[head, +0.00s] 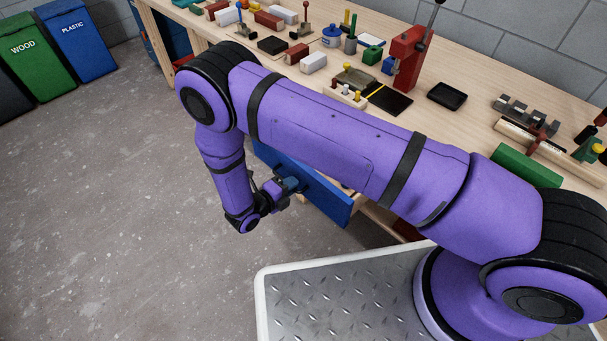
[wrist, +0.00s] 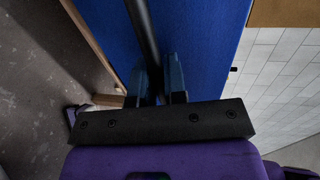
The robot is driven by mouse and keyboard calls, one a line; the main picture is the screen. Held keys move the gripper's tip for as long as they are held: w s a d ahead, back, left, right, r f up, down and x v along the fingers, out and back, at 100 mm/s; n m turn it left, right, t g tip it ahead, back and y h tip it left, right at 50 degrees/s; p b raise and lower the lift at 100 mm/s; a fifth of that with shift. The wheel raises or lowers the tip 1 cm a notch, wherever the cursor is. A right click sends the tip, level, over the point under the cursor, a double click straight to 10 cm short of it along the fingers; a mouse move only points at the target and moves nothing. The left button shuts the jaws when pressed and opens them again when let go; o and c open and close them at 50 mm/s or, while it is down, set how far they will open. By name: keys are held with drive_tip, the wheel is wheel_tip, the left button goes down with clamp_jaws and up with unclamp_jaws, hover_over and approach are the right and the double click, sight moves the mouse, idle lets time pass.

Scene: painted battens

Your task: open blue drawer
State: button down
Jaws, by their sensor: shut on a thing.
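The blue drawer front (head: 325,198) is below the workbench top in the head view, partly hidden behind my purple arm. It fills the upper middle of the wrist view as a flat blue panel (wrist: 205,45). A long dark handle bar (wrist: 143,30) runs across it. My gripper (wrist: 158,80) is shut on this handle, with one finger on each side of the bar. In the head view my gripper (head: 291,184) is at the drawer's front face. How far the drawer stands out from the bench is hard to tell, since my arm covers its upper edge.
The wooden workbench (head: 470,125) holds a red press (head: 408,60), a black tray (head: 446,95), a green block (head: 525,166) and several small parts. A green bin (head: 35,50) and a blue bin (head: 75,38) stand far left. The grey floor (head: 130,210) left of my arm is clear.

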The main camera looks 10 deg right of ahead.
drive_tip(key=shift+f+v, duration=0.25)
drive_tip(key=shift+v, duration=0.9)
drive_tip(key=c, duration=1.2)
unclamp_jaws()
drive_tip(key=shift+a, duration=0.1)
drive_tip(key=v, duration=1)
drive_tip(key=shift+s+a, duration=0.2)
drive_tip(key=shift+a, duration=0.05)
drive_tip(key=shift+r, duration=0.1)
